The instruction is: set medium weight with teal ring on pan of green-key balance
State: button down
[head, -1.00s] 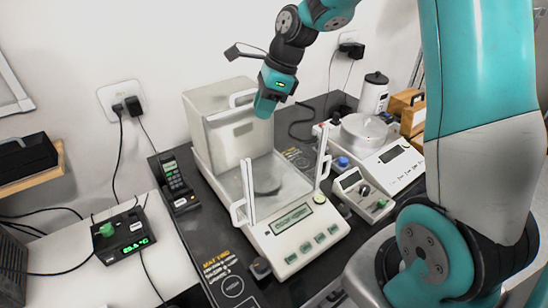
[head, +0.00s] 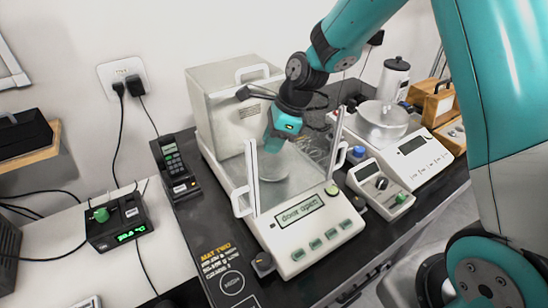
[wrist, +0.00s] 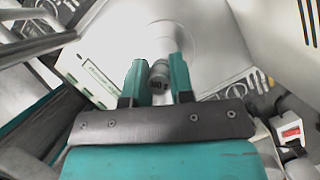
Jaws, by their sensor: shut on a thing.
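The green-key balance (head: 305,232) stands on the dark mat, with several green keys and a lit display on its front. Its glass-sided chamber is open above the round pan (head: 270,174). My gripper (head: 274,153) is down inside the chamber, above the pan. In the wrist view my gripper (wrist: 158,78) is shut on a small grey metal weight (wrist: 159,74) with dark markings on its end. The pan (wrist: 172,42) shows beyond the weight. No teal ring can be made out on the weight, and whether it touches the pan is unclear.
Clear upright panels (head: 252,178) flank the chamber front. A second balance (head: 412,150) with a silver vessel (head: 382,124) stands at right, with a small meter (head: 381,187) between. A black handset (head: 174,165) is at left. A green-lit box (head: 118,222) sits on the white table.

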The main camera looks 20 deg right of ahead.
jog(key=shift+f, duration=2.7)
jog(key=shift+f, duration=0.2)
jog(key=c, duration=1)
grip_release()
jog(key=v, duration=0.8)
jog(key=shift+r, duration=0.1)
